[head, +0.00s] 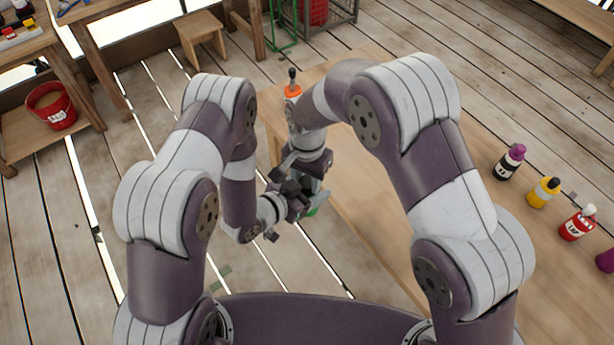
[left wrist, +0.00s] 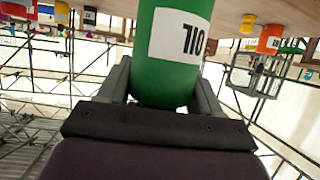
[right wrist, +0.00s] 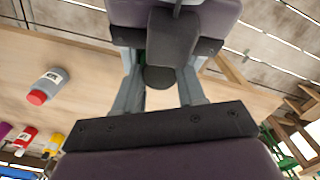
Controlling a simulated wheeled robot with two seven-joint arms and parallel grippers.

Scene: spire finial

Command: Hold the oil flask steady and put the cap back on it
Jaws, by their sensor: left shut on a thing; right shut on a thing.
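The green oil flask (left wrist: 172,85) stands between the fingers of my left gripper (left wrist: 165,95), which is shut on it. Its white label with upside-down OIL lettering faces the left wrist camera. In the head view only a sliver of the flask (head: 313,211) shows below the grippers. My right gripper (right wrist: 160,90) is shut on a dark, round-ended piece (right wrist: 159,78) that looks like the cap. A bit of green shows just behind it. The flask's mouth is hidden, so I cannot tell whether the cap touches it. In the head view both grippers are close together, the right one (head: 303,180) over the left.
The wooden table (head: 380,240) lies to the right of the grippers. Several bottles stand along its right side, including a yellow one (head: 543,193) and a red one (head: 577,224). An orange bottle (head: 292,91) stands at its far end. A red bucket (head: 50,106) is far left.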

